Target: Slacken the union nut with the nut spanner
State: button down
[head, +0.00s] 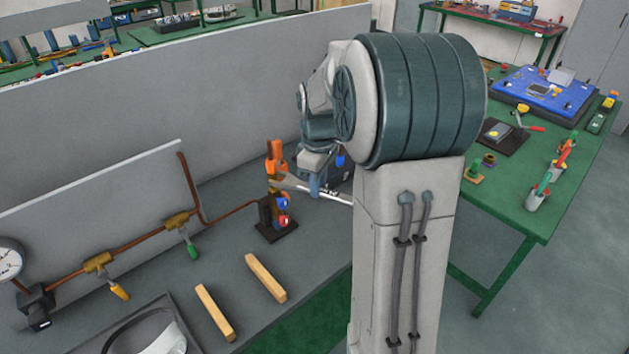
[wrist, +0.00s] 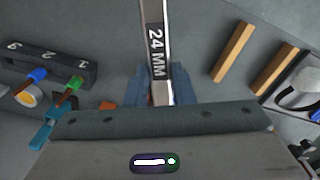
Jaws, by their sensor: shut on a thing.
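The nut spanner (head: 335,197) is a long silver bar, held roughly level. My gripper (head: 315,186) is shut on it. In the wrist view the spanner's handle, marked "24 MM" (wrist: 156,48), passes between my blue fingers (wrist: 157,92) and runs out of the top edge.
The fitting stands on a dark base (head: 278,232) on the grey bench. The copper pipe (head: 140,240) runs left through two valves to a gauge (head: 10,258). Two wooden bars (head: 265,277) and a tray (head: 105,335) lie in front. A numbered rack (wrist: 45,62) shows in the wrist view.

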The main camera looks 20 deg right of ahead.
aim_at(335, 193)
jog(key=shift+m, duration=0.4)
jog(key=shift+s+d, duration=1.45)
jog(key=shift+s, duration=0.1)
